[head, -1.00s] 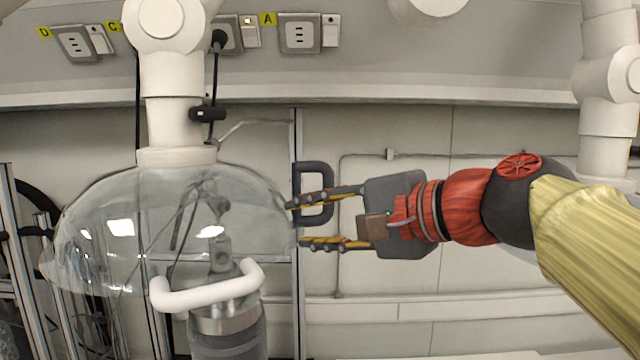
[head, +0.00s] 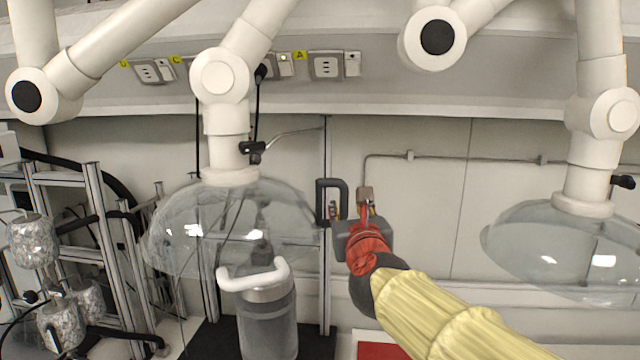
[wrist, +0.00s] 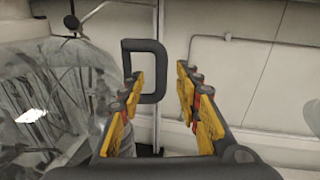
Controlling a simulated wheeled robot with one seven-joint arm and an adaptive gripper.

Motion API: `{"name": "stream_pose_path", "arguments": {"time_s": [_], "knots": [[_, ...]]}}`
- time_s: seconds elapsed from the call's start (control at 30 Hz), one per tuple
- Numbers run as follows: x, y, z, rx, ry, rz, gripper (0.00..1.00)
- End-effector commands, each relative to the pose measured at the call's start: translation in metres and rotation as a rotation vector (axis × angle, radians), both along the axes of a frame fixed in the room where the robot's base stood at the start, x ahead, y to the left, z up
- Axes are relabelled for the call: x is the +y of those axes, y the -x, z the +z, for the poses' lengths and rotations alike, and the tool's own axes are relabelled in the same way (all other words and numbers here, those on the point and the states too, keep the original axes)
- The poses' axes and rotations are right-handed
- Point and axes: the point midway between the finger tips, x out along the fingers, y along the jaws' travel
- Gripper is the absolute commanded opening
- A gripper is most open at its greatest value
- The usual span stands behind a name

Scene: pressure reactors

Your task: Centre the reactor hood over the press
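The reactor hood is a clear dome (head: 185,225) hanging from a white jointed arm at left in the head view; its blurred edge shows at left in the wrist view (wrist: 40,95). A dark D-shaped handle (head: 332,183) is at the hood's right side, and shows in the wrist view (wrist: 143,45). A grey metal cylinder (head: 267,325) with a white bar handle, possibly the press, stands below the hood. My gripper (head: 353,209) is open and empty, just right of the handle. In the wrist view (wrist: 160,76) the left fingertip overlaps the handle's lower part; contact is unclear.
A second clear hood (head: 540,245) hangs at right on another white arm. White arm links (head: 435,38) cross the top. A metal frame (head: 95,200) with foil-wrapped vessels (head: 32,240) stands at left. The wall between the hoods has free room in front.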

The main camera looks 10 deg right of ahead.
Motion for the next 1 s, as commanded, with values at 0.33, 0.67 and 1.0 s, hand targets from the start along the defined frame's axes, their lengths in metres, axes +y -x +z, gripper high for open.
{"name": "stream_pose_path", "arguments": {"time_s": [0.33, 0.67, 1.0], "knots": [[-0.013, -0.027, 0.002, -0.022, -0.067, -0.039, 0.33], [-0.018, -0.071, 0.003, -0.022, -0.066, -0.037, 0.33], [-0.019, -0.078, 0.003, -0.023, -0.065, -0.036, 0.33]]}}
